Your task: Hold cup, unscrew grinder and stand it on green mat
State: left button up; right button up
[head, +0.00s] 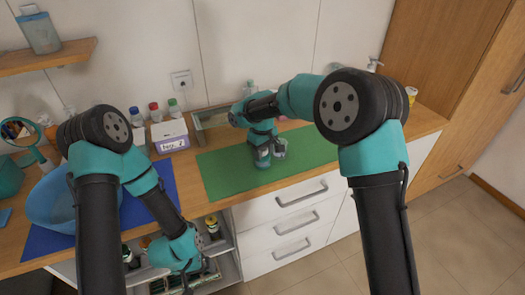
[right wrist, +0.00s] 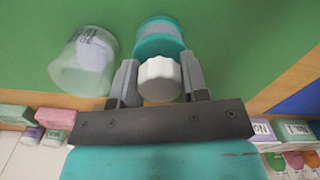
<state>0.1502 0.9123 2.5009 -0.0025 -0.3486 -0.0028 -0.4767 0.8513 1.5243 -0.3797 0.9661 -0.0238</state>
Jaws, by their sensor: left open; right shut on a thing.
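The grinder, a teal cylinder with a grey band and a white ridged knob, stands on the green mat (head: 225,176) in the head view (head: 262,158). In the right wrist view the grinder (right wrist: 160,42) is between my right fingers. My right gripper (right wrist: 160,82) is shut on its white knob. The clear cup (right wrist: 85,60), with a pale label or content, is on the mat beside the grinder, apart from the fingers. The cup (head: 280,150) also shows in the head view. My left gripper (head: 187,278) is open and empty, low in front of the cart's open shelves, away from both.
A blue mat with a blue bowl (head: 60,200) lies at the left. A white box (head: 170,136) labelled No. 2 and several small bottles stand behind. A glass-sided tray (head: 212,118) is behind the green mat. The green mat's left part is free.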

jog(key=shift+f, duration=0.15)
jog(key=o, duration=1)
notch_tip(320, 180, up, 12)
jog(key=shift+r, duration=0.2)
